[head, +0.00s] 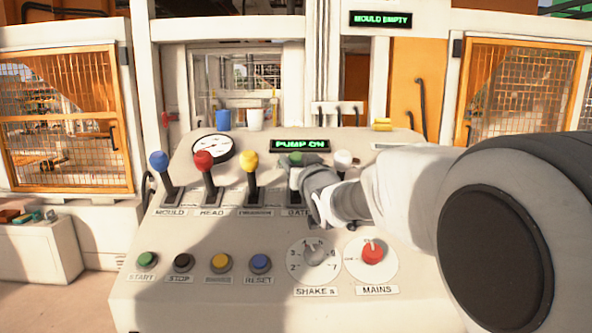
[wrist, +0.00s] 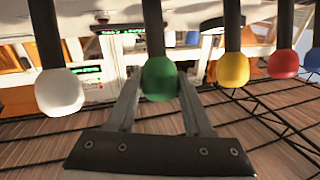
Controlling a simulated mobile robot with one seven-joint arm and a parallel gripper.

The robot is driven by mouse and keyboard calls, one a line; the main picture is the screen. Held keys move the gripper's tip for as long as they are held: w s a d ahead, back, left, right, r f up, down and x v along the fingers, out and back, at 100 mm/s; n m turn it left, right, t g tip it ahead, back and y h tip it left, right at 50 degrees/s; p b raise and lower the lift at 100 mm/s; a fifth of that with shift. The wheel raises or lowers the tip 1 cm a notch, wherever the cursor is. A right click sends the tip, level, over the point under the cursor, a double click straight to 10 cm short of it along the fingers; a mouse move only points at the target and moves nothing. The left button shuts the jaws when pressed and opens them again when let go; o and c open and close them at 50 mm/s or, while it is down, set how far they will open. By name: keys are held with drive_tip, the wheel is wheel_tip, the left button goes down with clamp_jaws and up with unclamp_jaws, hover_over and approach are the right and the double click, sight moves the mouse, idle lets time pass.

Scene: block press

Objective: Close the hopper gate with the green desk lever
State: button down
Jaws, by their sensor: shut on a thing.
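The desk (head: 215,235) carries a row of levers. The green lever knob (head: 296,157) is the fourth from the left, above a partly covered label that starts "GAT". My gripper (head: 301,168) is at this lever, with my arm coming in from the right. In the wrist view the green knob (wrist: 160,79) sits between the two fingers of my gripper (wrist: 160,95), which are shut on it. The picture there is turned over, with the lever shaft running up from the knob. The hopper gate itself cannot be made out.
Yellow (head: 248,162), red (head: 204,161) and blue (head: 159,161) levers stand left of the green one; a white lever (head: 343,158) stands close on its right. Buttons and two dials are nearer. Displays read "PUMP ON" (head: 299,145) and "MOULD EMPTY" (head: 380,19). Cups stand behind.

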drive_tip(key=s+f+t+b, duration=0.1)
drive_tip(key=s+b, duration=0.1)
drive_tip(key=b, duration=0.4)
drive_tip(key=s+f+t+b, duration=0.1)
drive_tip(key=s+f+b, duration=0.1)
drive_tip(key=b, duration=0.4)
drive_tip(key=shift+f+n+y+b, duration=0.2)
drive_tip(key=shift+n+y+b, duration=0.1)
drive_tip(key=shift+n+b, duration=0.1)
drive_tip(key=shift+c, duration=1.6)
unclamp_jaws()
drive_tip(key=shift+r, duration=0.1)
drive_tip(key=shift+s, duration=0.1)
drive_tip(key=v, duration=1.7)
drive_tip(key=shift+f, duration=0.2)
